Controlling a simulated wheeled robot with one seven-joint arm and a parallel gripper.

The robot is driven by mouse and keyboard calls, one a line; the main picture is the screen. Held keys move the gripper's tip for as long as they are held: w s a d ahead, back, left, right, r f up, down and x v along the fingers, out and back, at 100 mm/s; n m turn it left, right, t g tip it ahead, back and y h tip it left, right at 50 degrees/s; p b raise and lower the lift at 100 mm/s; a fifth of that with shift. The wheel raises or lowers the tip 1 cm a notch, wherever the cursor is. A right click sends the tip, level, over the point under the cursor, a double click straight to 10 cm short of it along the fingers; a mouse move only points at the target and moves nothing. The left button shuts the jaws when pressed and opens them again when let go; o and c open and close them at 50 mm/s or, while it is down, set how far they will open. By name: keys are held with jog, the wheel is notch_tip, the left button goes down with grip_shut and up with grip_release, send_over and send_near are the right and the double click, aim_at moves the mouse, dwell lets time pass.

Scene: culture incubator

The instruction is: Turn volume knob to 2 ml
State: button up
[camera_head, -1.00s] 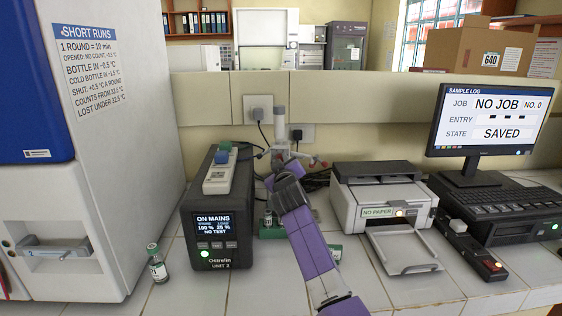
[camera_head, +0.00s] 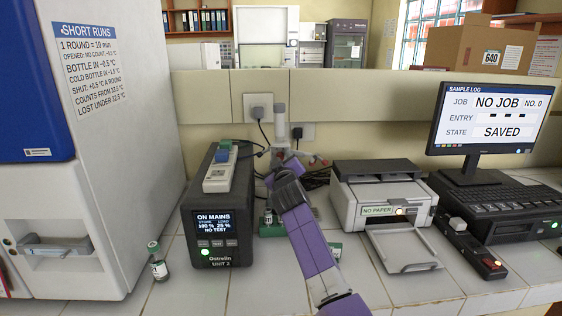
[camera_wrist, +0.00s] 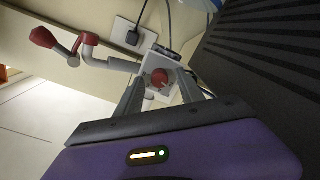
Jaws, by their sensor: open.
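The red volume knob (camera_wrist: 160,78) sits on a pale dial plate on the dispenser's grey-white block (camera_wrist: 153,64) in the wrist view. My gripper (camera_wrist: 161,82) is open, with one finger on each side of the knob. Whether either finger touches the knob I cannot tell, and the dial's marks are too small to read. In the head view the dispenser's pale column (camera_head: 280,122) rises behind my purple arm. My gripper (camera_head: 284,168) is mostly hidden there behind my own wrist, and so is the knob.
A black power unit (camera_head: 217,215) stands close on the left, with a small vial (camera_head: 157,262) by it. A printer (camera_head: 382,200) stands on the right. In the wrist view a crank with red grips (camera_wrist: 72,48) juts out left of the knob.

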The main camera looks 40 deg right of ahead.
jog(key=v, duration=0.7)
jog(key=shift+s+a, duration=0.25)
jog(key=shift+s, duration=0.1)
dwell(0.4)
